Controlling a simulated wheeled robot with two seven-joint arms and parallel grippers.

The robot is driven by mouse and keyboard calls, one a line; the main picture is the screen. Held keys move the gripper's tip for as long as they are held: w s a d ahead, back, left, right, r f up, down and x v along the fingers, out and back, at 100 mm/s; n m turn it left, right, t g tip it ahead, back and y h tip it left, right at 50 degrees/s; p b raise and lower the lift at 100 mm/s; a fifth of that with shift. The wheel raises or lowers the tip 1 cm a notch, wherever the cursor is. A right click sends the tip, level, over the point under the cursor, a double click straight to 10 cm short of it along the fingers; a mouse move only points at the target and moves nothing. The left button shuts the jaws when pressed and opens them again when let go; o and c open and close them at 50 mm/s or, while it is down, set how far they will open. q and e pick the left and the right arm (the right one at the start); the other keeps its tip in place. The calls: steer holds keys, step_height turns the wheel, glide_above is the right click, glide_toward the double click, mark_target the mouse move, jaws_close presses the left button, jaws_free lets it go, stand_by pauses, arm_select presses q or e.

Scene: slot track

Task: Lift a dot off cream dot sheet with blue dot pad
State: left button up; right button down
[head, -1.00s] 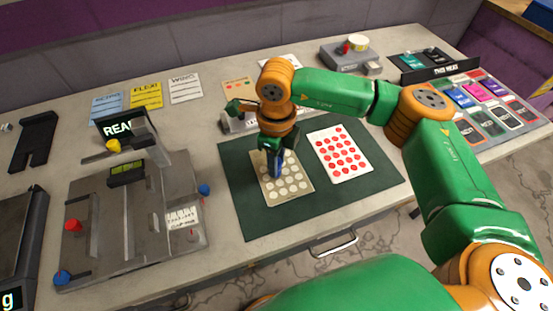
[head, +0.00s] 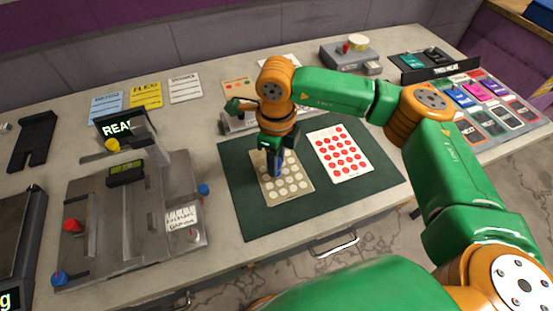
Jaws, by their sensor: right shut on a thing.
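The cream dot sheet (head: 299,183) lies on a dark green mat (head: 237,193), with rows of pale dots. My right gripper (head: 277,165) points down over the sheet's upper left part and is shut on the blue dot pad (head: 278,172). The pad's lower end is at or just above the dots; I cannot tell whether it touches. The gripper and pad hide some of the dots. My left gripper is not in view.
A white sheet with red dots (head: 340,154) lies to the right on the mat. A grey slot fixture (head: 150,215) with coloured knobs stands at left. Coloured cards (head: 146,95) lie behind, and a grey device (head: 350,56) stands at the back.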

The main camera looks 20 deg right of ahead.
step_height(320, 180, up, 7)
steer(key=p, duration=0.4)
steer(key=shift+p, duration=0.3)
stand_by(0.3)
